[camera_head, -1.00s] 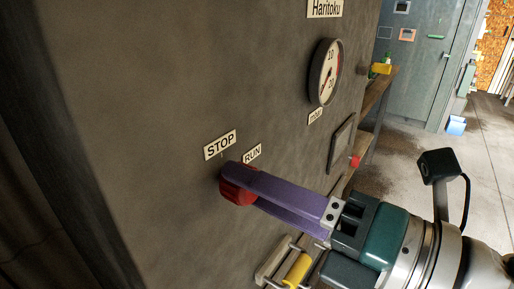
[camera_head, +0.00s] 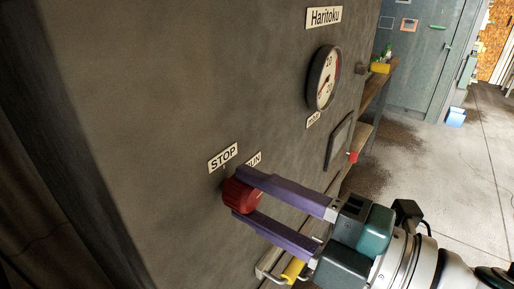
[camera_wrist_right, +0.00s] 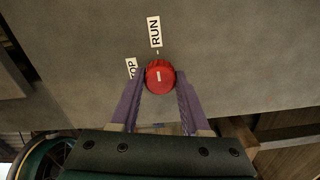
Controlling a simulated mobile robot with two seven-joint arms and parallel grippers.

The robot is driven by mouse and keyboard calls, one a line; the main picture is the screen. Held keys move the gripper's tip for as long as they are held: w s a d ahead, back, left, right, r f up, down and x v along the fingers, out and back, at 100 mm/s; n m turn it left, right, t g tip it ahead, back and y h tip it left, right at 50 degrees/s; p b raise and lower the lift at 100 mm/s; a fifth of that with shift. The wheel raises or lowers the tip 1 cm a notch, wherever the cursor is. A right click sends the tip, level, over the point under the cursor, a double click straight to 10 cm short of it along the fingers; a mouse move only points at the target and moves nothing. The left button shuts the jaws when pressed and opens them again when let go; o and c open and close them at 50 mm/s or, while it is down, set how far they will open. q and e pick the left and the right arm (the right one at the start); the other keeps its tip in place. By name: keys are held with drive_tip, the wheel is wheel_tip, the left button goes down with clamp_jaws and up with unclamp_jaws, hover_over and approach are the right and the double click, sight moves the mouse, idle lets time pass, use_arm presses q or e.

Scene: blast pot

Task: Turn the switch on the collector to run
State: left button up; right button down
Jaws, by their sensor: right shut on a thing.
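The red switch knob (camera_head: 241,194) sits on the brown-grey collector panel (camera_head: 170,110). The STOP label (camera_head: 223,158) is just above it, and the RUN label (camera_head: 254,160) is partly hidden behind a finger. My right gripper (camera_head: 240,192) has its purple fingers on either side of the knob and is shut on it. In the right wrist view the knob (camera_wrist_right: 160,77) is between the fingertips. Its white line points roughly toward the RUN label (camera_wrist_right: 154,32). The STOP label (camera_wrist_right: 131,68) there is partly covered by a finger. My left gripper is not in view.
A yellow handle (camera_head: 293,270) sticks out below my right gripper. A shelf (camera_head: 376,92) stands beyond the panel, with open floor (camera_head: 440,165) to the right.

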idle(0.5)
drive_tip(key=shift+c, duration=1.9)
unclamp_jaws()
drive_tip(key=b+v, duration=0.1)
drive_tip(key=v, duration=0.9)
drive_tip(key=shift+w, duration=0.1)
